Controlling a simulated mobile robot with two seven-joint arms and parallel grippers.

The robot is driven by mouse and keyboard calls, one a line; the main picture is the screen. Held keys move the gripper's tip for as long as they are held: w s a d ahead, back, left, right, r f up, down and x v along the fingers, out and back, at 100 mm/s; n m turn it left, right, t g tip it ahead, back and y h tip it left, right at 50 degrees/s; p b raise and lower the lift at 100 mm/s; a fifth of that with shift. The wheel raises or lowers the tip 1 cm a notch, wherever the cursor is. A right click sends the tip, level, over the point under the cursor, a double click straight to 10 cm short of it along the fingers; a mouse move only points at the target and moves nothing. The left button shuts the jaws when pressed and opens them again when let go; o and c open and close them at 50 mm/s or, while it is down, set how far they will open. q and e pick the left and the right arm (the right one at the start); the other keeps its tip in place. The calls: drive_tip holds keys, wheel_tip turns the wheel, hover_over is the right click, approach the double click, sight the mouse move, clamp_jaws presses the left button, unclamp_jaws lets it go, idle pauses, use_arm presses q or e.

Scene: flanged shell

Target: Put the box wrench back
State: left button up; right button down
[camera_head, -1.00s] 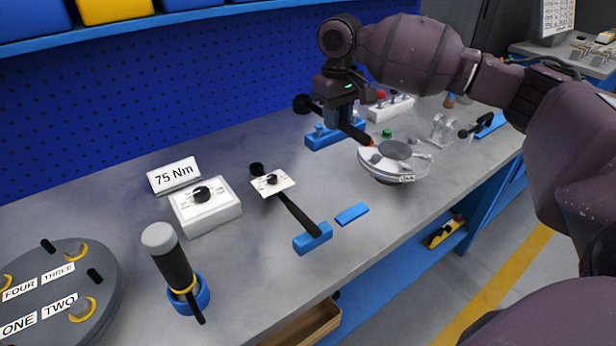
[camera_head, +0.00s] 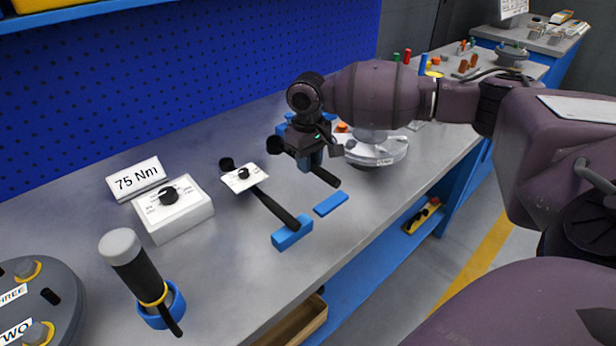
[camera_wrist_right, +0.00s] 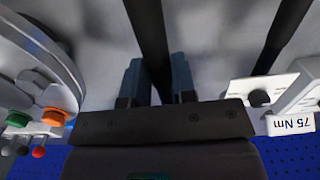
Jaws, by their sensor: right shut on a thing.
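The box wrench (camera_head: 325,178), a dark bar with a round head at its far end, is held in my right gripper (camera_head: 314,166). The gripper is shut on its handle, above the bench between the flanged shell (camera_head: 378,150) and a second dark wrench. In the right wrist view the box wrench (camera_wrist_right: 150,35) passes between both fingers of the right gripper (camera_wrist_right: 157,85). A bare blue block (camera_head: 330,204) lies on the bench just in front of the held handle's end. My left gripper is out of view.
The second wrench (camera_head: 274,208), with a white dial card, rests on a blue block (camera_head: 292,234). A white dial box (camera_head: 175,215) and a 75 Nm sign (camera_head: 136,179) stand left. A black-handled tool (camera_head: 132,265) stands in a blue ring holder nearer the front edge.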

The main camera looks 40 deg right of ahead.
wheel_tip(320, 180, down, 5)
drive_tip(key=shift+r+b, duration=0.1)
drive_tip(key=shift+b, duration=0.45)
drive_tip(key=shift+r, duration=0.1)
drive_tip(key=c, duration=0.9)
unclamp_jaws()
drive_tip(key=shift+c, duration=0.2)
wheel_tip(320, 180, up, 6)
drive_tip(key=shift+w+f+p, duration=0.15)
drive_tip(key=shift+f+p, duration=0.1)
drive_tip(key=shift+p, duration=0.6)
wheel_tip(320, 180, up, 5)
drive_tip(key=p, duration=0.1)
hover_over(309, 189)
drive_tip(key=shift+w+r, duration=0.1)
drive_tip(key=shift+w, duration=0.05)
drive_tip(key=shift+r, duration=0.65)
